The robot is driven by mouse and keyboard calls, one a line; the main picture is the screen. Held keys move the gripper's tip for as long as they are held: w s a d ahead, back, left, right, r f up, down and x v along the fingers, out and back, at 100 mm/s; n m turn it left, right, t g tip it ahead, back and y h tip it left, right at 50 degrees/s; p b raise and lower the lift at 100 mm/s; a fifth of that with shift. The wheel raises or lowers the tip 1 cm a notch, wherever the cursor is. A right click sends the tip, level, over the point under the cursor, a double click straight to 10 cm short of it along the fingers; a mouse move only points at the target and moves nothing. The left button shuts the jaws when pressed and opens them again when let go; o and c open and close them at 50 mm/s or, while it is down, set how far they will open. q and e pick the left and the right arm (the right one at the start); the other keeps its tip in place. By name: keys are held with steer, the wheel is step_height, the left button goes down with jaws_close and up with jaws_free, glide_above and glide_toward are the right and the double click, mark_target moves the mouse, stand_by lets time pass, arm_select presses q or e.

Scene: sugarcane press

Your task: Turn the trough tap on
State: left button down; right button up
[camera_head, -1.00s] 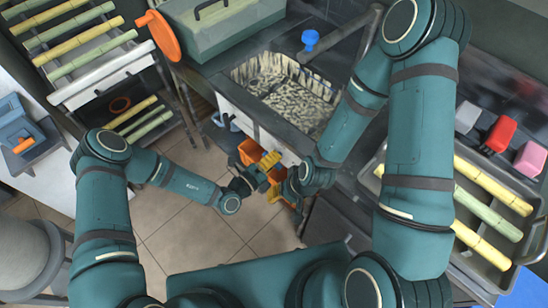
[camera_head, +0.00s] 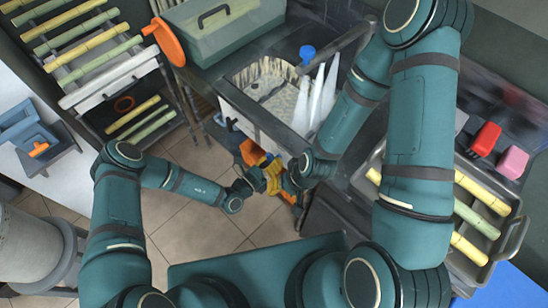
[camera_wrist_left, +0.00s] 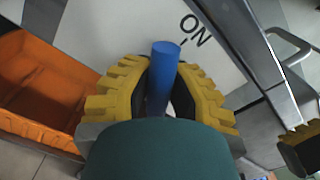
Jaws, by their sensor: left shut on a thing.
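The tap's blue lever (camera_wrist_left: 163,75) stands between the yellow fingers of my left gripper (camera_wrist_left: 160,100) in the left wrist view, and the gripper is shut on it. A white panel (camera_wrist_left: 120,35) behind it is marked "ON", and the lever's tip lies close to that mark. In the head view my left gripper (camera_head: 268,172) is low in front of the trough (camera_head: 240,112). White streams of water (camera_head: 318,95) fall into the trough from the pipe above it. My right gripper (camera_head: 288,182) is close beside the left one, its fingers mostly hidden.
A blue knob (camera_head: 307,53) sits on the pipe above the trough. An orange crate (camera_wrist_left: 40,95) is just left of my left gripper. A metal tray (camera_head: 508,235) of cane stands at right, and a cane rack (camera_head: 105,85) at left. Open floor lies at lower left.

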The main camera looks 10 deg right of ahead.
arm_select(q)
steer(key=shift+a+m+p, duration=0.1)
steer(key=shift+m+p, duration=0.2)
steer(key=shift+m, duration=0.3)
steer(key=c, duration=0.7)
jaws_free()
steer(key=shift+c, duration=0.2)
steer(key=v, duration=1.2)
steer(key=shift+o, duration=0.2)
